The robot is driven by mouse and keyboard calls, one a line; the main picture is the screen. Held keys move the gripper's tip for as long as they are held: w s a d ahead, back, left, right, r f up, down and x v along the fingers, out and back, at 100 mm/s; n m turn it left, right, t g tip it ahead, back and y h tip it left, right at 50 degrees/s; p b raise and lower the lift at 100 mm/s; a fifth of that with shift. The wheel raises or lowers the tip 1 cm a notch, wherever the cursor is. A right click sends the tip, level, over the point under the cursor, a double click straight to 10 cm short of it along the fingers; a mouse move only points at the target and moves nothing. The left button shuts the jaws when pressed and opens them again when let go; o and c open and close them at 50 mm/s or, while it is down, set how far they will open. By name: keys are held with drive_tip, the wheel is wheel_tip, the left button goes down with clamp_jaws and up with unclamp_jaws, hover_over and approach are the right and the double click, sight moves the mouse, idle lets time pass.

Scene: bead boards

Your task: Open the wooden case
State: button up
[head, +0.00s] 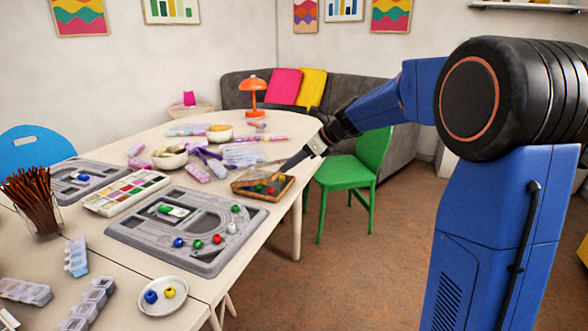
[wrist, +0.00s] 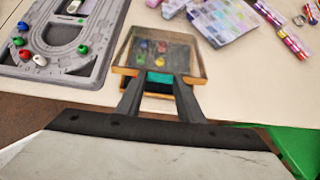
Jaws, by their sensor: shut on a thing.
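The wooden case (head: 284,190) lies near the right edge of the table, with red, green and other beads inside. Its clear lid (head: 262,171) is tilted up, partly open, with its right side raised toward my gripper (head: 306,158). In the wrist view, my gripper (wrist: 158,80) is shut on the near edge of the wood-framed lid (wrist: 122,71), at a teal patch between the fingertips. The beads show through the lid's clear pane. The fingers hide part of the case's near side.
A grey bead board (head: 150,235) with loose beads lies just left of the case. Clear organiser boxes (head: 243,154) and bead tubes lie behind it. A green chair (head: 345,176) stands close to the table's right side. The floor farther right is clear.

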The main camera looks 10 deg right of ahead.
drive_tip(key=shift+w+a+r+h, duration=0.1)
drive_tip(key=shift+r+h, duration=0.2)
drive_tip(key=shift+r, duration=0.1)
drive_tip(key=shift+w+a+r+g+h, duration=0.2)
drive_tip(key=shift+a+r+g+h, duration=0.1)
drive_tip(key=shift+r, duration=0.25)
drive_tip(key=shift+w+a+r+g+h, duration=0.25)
drive_tip(key=shift+a+r, duration=0.05)
drive_tip(key=shift+r, duration=0.2)
drive_tip(key=shift+w+a+r+g+h, duration=0.2)
drive_tip(key=shift+a+r+g+h, duration=0.1)
drive_tip(key=shift+r, duration=0.25)
drive_tip(key=shift+w+a+r+g+h, duration=0.3)
drive_tip(key=shift+w+a+r+h, duration=0.2)
drive_tip(key=shift+r, duration=0.2)
drive_tip(key=shift+w+a+r+g+h, duration=0.25)
drive_tip(key=shift+w+a+r+h, duration=0.1)
drive_tip(key=shift+a+r, duration=0.3)
drive_tip(key=shift+r, duration=0.1)
